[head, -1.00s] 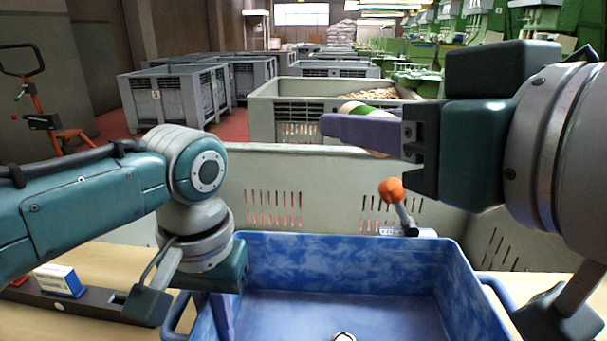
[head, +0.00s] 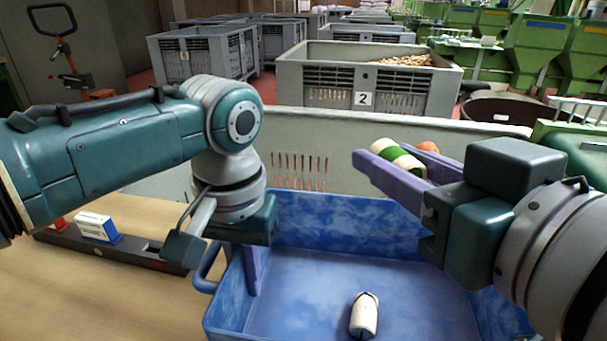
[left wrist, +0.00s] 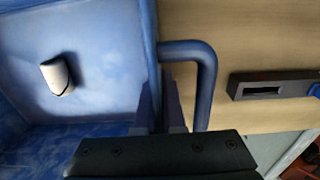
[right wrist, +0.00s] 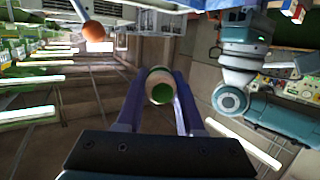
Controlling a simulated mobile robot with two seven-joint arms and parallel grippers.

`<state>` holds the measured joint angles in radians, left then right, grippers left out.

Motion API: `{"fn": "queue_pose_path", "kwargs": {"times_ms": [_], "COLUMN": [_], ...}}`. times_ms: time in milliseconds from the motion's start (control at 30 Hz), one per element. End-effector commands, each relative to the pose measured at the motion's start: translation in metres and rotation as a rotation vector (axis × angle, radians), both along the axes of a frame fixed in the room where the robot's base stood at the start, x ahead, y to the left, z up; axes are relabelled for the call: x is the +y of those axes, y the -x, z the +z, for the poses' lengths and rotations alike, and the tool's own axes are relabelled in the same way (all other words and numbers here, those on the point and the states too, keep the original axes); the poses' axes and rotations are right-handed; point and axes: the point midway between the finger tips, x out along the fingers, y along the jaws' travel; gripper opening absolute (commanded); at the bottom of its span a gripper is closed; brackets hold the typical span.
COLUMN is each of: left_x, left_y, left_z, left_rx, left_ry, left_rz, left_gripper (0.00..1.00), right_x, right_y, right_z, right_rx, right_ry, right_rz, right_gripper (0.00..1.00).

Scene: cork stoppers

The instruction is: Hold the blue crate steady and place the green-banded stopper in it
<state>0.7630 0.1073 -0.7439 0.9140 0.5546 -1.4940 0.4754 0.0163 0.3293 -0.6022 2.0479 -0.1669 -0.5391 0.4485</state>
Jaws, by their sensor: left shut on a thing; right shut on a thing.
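The blue crate (head: 345,225) stands open on the table in the head view. My left gripper (head: 252,270) is shut on its left side wall, one finger on each side, and the left wrist view shows its fingers (left wrist: 161,105) beside the crate's handle. The green-banded stopper (head: 398,157), pale with a green band, is held between the fingers of my right gripper (head: 392,168). It is raised above the crate, towards the back right. In the right wrist view the stopper's green end (right wrist: 161,92) faces the camera. Another pale stopper with a dark band (head: 364,315) lies on the crate floor.
A lever with an orange knob (right wrist: 93,31) is close to my right gripper. A grey bin wall (head: 335,150) rises behind the crate. Most of the crate floor is bare.

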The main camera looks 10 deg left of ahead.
Motion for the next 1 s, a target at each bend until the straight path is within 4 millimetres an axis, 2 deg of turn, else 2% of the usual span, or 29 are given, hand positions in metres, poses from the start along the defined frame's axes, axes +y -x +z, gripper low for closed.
{"fn": "queue_pose_path", "kwargs": {"times_ms": [700, 1000], "left_x": [0.0, 0.0], "left_y": [0.0, 0.0], "left_z": [0.0, 0.0], "left_rx": [0.0, 0.0], "left_ry": [0.0, 0.0], "left_rz": [0.0, 0.0], "left_gripper": [0.0, 0.0], "right_x": [0.0, 0.0], "right_y": [0.0, 0.0], "right_z": [-0.051, -0.057], "right_rx": [0.002, -0.001], "right_ry": [0.001, 0.0], "right_rz": [-0.001, 0.001], "right_gripper": [0.0, 0.0]}}
